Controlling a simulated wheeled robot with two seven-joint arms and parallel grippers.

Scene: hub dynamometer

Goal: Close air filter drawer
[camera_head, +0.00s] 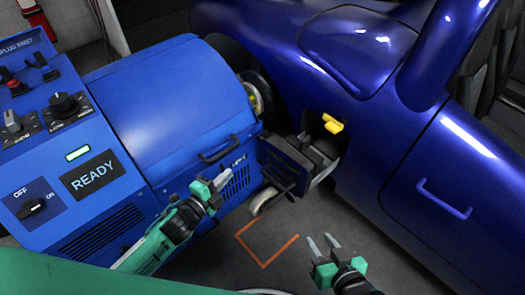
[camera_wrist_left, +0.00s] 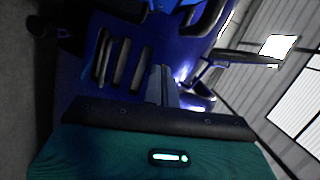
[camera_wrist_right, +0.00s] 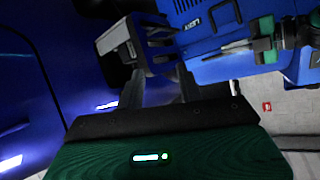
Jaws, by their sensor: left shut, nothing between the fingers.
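A dark box-like unit with a bar handle (camera_head: 290,160) sticks out between the blue dynamometer (camera_head: 175,95) and the car; it looks like the drawer, but I cannot be sure. It also shows in the right wrist view (camera_wrist_right: 150,45). My left gripper (camera_head: 222,182) is shut and empty, in front of the machine's vented side, left of the dark unit and apart from it. Its slots show in the left wrist view (camera_wrist_left: 122,62). My right gripper (camera_head: 316,240) is open and empty, below and right of the dark unit, over the floor.
A black handle (camera_head: 220,150) sits on the blue machine's side. The blue car (camera_head: 400,130) fills the right, with a yellow part (camera_head: 332,124) near the dark unit. A pale wheel (camera_head: 262,200) is below. An orange floor mark (camera_head: 265,264) lies on clear floor.

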